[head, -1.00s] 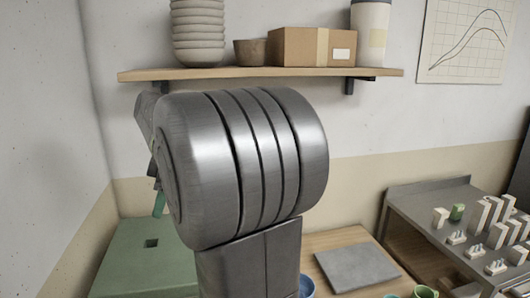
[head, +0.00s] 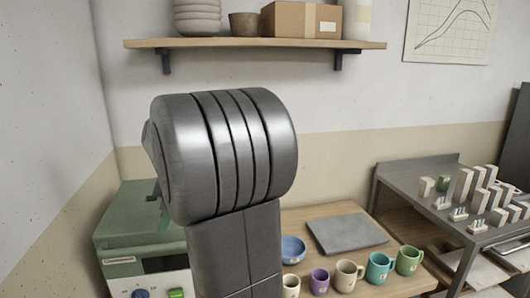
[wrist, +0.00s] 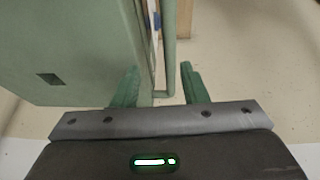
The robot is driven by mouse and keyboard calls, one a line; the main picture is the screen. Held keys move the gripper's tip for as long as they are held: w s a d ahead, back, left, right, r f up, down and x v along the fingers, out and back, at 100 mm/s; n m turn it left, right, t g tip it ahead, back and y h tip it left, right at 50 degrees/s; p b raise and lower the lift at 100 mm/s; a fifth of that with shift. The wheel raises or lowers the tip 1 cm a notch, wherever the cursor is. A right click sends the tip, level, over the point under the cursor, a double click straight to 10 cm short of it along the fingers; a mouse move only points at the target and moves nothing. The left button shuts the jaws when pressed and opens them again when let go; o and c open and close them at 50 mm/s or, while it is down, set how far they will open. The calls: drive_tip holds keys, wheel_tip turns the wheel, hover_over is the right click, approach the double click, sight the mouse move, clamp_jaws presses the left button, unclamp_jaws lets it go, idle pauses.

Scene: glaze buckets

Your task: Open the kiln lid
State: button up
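The green kiln (head: 125,262) stands at the lower left in the head view, with a dial and a green button on its pale front panel. Its green lid (head: 125,215) looks shut, lying flat on top. In the wrist view the lid (wrist: 60,45) fills the left side, with a small square hole in it. A green bar handle (wrist: 168,50) runs along the lid's edge. My gripper (wrist: 158,86) is open, with its green fingertips on either side of the handle's near end. I cannot tell whether they touch it.
A wooden shelf (head: 255,43) with bowls and a box hangs above. Right of the kiln, a wooden table (head: 300,220) holds a grey slab (head: 345,233), a blue bowl (head: 292,249) and several mugs. A grey metal table (head: 415,185) with small pieces stands farther right.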

sight(169, 245)
drive_tip(key=shift+t, duration=0.7)
drive_tip(key=f+b, duration=0.2)
drive_tip(key=s+f+b, duration=0.1)
drive_tip(key=f+b, duration=0.2)
drive_tip(key=f, duration=0.2)
drive_tip(key=shift+s+d+b, duration=0.15)
drive_tip(key=shift+b, duration=0.25)
drive_tip(key=p+v, duration=0.1)
drive_tip(key=v, duration=0.7)
drive_tip(key=shift+d, duration=0.15)
